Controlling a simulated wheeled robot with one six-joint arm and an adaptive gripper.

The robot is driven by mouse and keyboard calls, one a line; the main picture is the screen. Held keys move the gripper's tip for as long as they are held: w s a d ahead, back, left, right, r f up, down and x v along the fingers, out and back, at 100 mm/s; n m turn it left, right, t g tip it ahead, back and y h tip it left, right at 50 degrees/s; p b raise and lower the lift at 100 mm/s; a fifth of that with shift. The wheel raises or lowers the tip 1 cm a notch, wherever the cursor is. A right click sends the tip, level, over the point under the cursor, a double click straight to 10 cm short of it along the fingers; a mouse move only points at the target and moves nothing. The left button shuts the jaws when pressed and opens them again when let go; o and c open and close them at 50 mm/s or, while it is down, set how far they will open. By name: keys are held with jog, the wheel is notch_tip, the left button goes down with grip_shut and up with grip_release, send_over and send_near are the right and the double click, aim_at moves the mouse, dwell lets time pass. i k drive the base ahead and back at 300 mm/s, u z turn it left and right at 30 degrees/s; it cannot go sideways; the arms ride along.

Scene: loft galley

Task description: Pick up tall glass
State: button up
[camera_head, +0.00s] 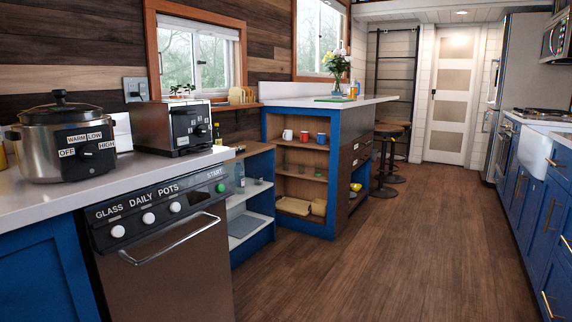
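My gripper is not in view. A tall, clear, glass-like object (240,176) stands upright on the upper shelf of the low open blue shelf unit (268,204), just right of the dishwasher. It is small and partly see-through, so I cannot tell whether it is a tall glass or a bottle. A few small, dim glass-like items (303,169) stand on the middle shelf of the blue-framed cabinet under the far counter.
The dishwasher (165,262) and the counter with slow cooker (62,140) and toaster oven (172,126) stand at the left. Three mugs (304,136) sit in the cabinet. Stools (383,190) stand beyond. Blue cabinets (530,200) line the right. The wooden floor (390,260) between is clear.

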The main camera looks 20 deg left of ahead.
aim_at(286, 162)
jog(key=u, duration=0.15)
jog(key=i, duration=0.7)
jog(key=u, duration=0.55)
jog(key=i, duration=4.55)
jog(key=z, duration=0.2)
